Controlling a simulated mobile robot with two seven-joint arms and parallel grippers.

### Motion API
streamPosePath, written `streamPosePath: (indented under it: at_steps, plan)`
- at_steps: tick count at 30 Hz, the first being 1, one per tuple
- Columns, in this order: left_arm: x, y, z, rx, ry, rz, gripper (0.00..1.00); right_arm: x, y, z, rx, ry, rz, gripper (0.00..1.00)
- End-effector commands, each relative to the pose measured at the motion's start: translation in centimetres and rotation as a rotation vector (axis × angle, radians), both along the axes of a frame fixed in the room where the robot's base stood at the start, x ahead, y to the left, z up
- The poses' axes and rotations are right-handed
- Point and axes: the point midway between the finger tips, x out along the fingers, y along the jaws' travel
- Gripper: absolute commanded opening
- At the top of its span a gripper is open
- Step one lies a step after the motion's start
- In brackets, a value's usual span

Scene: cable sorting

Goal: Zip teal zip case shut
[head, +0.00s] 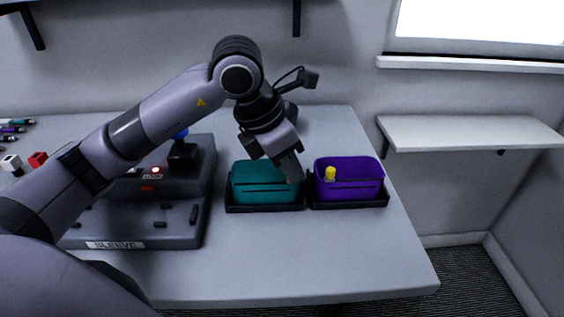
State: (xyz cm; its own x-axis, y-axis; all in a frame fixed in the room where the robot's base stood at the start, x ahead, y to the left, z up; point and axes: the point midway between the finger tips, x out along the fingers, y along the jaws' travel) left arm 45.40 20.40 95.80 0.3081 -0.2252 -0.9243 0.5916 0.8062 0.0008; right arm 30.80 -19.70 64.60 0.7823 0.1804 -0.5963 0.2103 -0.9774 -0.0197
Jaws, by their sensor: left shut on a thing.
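The teal zip case (262,187) sits in a black tray on the table, left of a purple case. Its top and right end are partly hidden by my left gripper (292,178). My left gripper reaches down from above at the case's right end, near the gap between the two cases. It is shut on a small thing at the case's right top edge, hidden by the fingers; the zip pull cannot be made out. My right gripper does not show.
The purple case (350,190) is open, with a yellow-topped thing (330,173) in it. A grey machine (140,215) with a red light stands at left, under my arm. Connectors (37,159) lie at far left. The table front (300,260) is clear. A white shelf (470,132) is at right.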

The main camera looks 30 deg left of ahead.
Motion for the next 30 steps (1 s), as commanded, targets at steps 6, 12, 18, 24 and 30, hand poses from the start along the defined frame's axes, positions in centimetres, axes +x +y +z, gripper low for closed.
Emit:
streamPosePath:
  at_steps: [6, 12, 18, 24, 30]
  plan:
    - [0.0, -0.1, 0.1, -0.004, -0.003, -0.002, 0.42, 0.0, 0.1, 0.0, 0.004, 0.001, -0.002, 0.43]
    - [0.0, -0.1, 0.1, -0.003, -0.002, -0.002, 0.42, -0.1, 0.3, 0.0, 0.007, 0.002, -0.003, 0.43]
    - [-0.3, 0.2, 1.1, -0.003, -0.004, 0.000, 0.42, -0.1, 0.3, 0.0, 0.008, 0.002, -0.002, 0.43]
    - [-1.3, 1.0, 4.2, -0.003, -0.007, -0.001, 0.42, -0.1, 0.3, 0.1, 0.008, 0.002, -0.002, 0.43]
    - [-2.0, 1.5, 6.3, -0.003, -0.005, -0.001, 0.42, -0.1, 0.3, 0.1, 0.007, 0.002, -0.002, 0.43]
